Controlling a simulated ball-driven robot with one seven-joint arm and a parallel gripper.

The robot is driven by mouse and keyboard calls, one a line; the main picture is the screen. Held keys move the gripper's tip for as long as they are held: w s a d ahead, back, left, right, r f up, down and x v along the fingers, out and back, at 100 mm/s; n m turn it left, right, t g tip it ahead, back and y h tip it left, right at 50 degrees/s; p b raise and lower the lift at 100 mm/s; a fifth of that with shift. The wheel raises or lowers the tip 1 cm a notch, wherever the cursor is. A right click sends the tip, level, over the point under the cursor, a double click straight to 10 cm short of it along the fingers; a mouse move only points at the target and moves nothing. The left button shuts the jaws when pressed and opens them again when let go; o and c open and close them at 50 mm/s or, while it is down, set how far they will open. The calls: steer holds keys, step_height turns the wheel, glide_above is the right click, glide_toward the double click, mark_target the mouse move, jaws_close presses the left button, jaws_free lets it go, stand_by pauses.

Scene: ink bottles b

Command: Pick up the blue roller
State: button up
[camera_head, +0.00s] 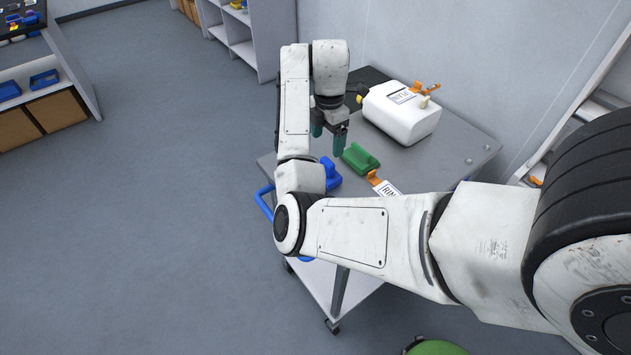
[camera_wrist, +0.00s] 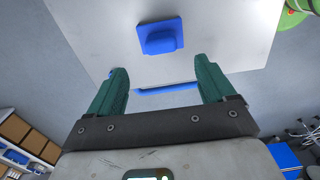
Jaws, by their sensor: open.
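The blue roller (camera_head: 331,174) lies on the grey cart top, partly hidden behind my arm in the head view. In the wrist view the blue roller (camera_wrist: 161,36) shows whole on the pale surface, beyond the fingertips and roughly centred between them. My gripper (camera_head: 328,138) has teal fingers that point down above the cart, apart from the roller. In the wrist view my gripper (camera_wrist: 162,76) is open, with nothing between its fingers.
A green roller (camera_head: 359,158) lies beside the blue one. An orange-clipped label (camera_head: 385,187) and a white jug (camera_head: 399,112) are also on the cart (camera_head: 456,155). The cart's blue handle (camera_head: 264,203) runs along its near-left edge. Open floor lies left.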

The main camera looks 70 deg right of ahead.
mark_target(327, 161)
step_height(327, 161, down, 4)
steer(key=shift+r+b, duration=0.2)
steer(key=shift+b, duration=0.5)
steer(key=shift+s+f+p, duration=0.15)
steer(key=shift+f+p, duration=0.25)
steer(key=shift+f, duration=2.2)
jaws_close()
steer(key=shift+r, duration=0.1)
